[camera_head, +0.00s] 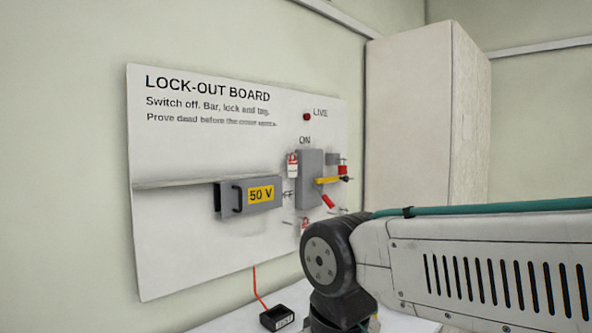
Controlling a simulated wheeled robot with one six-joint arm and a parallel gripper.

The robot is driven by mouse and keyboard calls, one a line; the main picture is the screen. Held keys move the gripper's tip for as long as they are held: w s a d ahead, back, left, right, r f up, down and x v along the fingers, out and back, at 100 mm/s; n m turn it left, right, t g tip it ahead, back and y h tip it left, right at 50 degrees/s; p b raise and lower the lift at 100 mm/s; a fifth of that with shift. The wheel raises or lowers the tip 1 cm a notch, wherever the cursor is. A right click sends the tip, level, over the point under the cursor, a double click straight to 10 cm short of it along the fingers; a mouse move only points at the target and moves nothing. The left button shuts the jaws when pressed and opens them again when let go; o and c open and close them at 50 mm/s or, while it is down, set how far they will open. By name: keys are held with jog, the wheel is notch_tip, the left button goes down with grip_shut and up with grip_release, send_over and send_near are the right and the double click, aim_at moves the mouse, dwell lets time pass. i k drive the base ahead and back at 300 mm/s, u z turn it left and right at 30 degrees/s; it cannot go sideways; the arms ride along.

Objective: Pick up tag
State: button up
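A small red-and-white tag (292,165) hangs on the lock-out board (190,250), at the left edge of the grey switch box (310,178). A second small red-and-white piece (305,224) shows lower down, below the switch box, partly blocked by my arm; I cannot tell for sure whether it is a tag. My arm crosses the lower right of the view. My gripper is not in view, so its state and any hold do not show.
The switch has a red handle (328,201) pointing down and right, and a yellow bar (328,180). A grey 50 V box (228,201) juts from the board. A black tester (277,319) with an orange lead lies below. A pale cabinet (410,120) stands right.

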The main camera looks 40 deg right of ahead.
aim_at(291, 164)
jog(key=k, duration=0.25)
jog(key=z, duration=2.8)
jog(key=i, duration=2.35)
jog(key=u, duration=3.15)
jog(key=i, duration=0.5)
jog(key=z, duration=0.1)
